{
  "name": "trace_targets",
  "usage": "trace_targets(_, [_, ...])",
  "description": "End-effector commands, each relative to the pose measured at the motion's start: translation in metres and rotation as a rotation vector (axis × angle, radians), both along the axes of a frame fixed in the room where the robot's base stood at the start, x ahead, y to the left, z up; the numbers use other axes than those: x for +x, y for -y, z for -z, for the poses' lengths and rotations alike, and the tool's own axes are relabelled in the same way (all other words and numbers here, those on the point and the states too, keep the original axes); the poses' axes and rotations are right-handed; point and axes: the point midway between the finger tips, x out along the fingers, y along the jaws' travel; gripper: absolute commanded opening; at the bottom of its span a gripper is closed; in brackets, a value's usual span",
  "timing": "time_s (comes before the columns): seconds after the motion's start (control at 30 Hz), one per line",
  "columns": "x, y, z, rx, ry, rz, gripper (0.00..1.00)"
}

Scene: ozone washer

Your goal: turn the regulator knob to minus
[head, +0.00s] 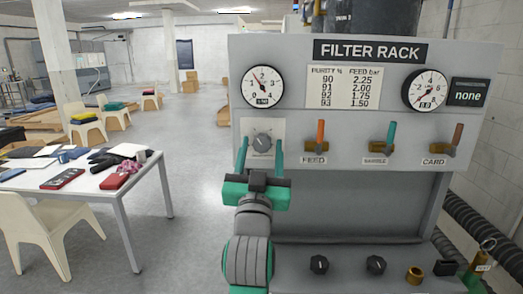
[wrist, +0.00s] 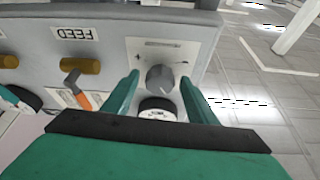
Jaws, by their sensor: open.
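The regulator knob (head: 262,140) is a dark grey round knob on a pale plate at the left of the FILTER RACK panel. In the wrist view the knob (wrist: 160,78) stands out from its plate, with small marks on both sides of it. The marks are too small to read surely. My gripper (head: 262,146) is open in front of the panel, its two green fingers on either side of the knob. In the wrist view my gripper (wrist: 160,78) has a finger at each side of the knob, with visible gaps. I cannot tell how deep the fingertips reach.
A round gauge (head: 263,87) sits above the knob, another gauge (head: 426,90) at the right. The orange FEED lever (head: 320,133) is right of the knob, then a green lever (head: 391,134) and a brown one (head: 457,136).

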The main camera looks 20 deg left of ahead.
Motion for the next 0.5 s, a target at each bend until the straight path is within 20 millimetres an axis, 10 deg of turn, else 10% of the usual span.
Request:
trace_targets(0.23, [0.0005,0.0000,0.0000,0.000,0.000,0.000,0.50])
trace_targets(0.4, [0.0004,0.0000,0.0002,0.000,0.000,0.000,0.11])
trace_targets(0.5, [0.0003,0.0001,0.0002,-0.001,0.000,0.000,0.11])
